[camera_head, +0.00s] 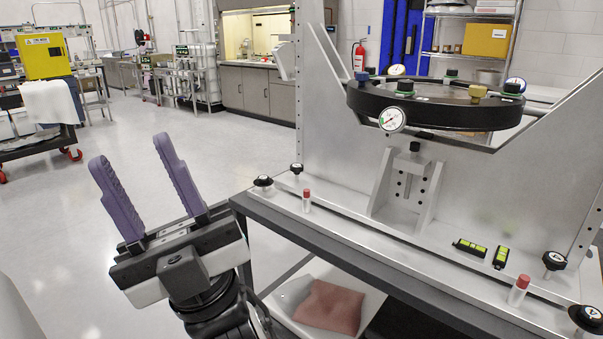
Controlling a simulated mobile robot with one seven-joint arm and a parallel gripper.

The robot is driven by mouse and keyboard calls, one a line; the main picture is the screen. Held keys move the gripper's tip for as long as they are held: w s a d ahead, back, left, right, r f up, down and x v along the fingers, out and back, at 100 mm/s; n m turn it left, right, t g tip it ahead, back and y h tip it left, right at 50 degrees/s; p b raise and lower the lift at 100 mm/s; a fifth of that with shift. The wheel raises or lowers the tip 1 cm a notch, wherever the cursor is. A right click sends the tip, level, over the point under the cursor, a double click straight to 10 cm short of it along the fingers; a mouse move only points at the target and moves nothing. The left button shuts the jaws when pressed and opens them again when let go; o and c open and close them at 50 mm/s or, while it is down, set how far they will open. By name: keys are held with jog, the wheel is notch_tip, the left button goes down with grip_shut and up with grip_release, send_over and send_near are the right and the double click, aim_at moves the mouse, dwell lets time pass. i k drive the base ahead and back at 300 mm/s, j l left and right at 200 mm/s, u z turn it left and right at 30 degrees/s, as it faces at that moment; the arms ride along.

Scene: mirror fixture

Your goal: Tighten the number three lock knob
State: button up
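Black lock knobs stand along the base plate of the mirror fixture. Two are at its left end, one in front (263,182) and one behind (296,169). Two more are at its right end, one farther back (554,261) and one at the bottom right corner (588,318). They have pale marks on top, too small for me to read, so I cannot tell which is number three. My gripper (130,151) has two purple fingers pointing up, spread apart with nothing between them. It is left of the fixture, apart from every knob.
A round mirror mount (435,108) with a dial gauge (392,120) sits on the fixture. Red-capped tubes (307,201) (518,290) and green levels (470,248) (501,257) stand on the base plate. A tray with a pink cloth (329,307) is below.

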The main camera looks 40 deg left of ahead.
aim_at(263, 181)
jog(key=j+z, duration=0.8)
jog(key=k+j+z, duration=0.1)
jog(key=j, duration=0.25)
jog(key=j+z, duration=0.15)
jog(key=j, duration=0.15)
jog(key=k+j+z, duration=0.1)
jog(key=j, duration=0.2)
jog(key=k+j, duration=0.15)
jog(key=j, duration=0.25)
jog(key=k+j, duration=0.15)
jog(key=j, duration=0.25)
jog(key=k+j, duration=0.15)
jog(key=j, duration=0.25)
jog(key=k+j, duration=0.1)
jog(key=j, duration=0.35)
jog(key=z, duration=0.05)
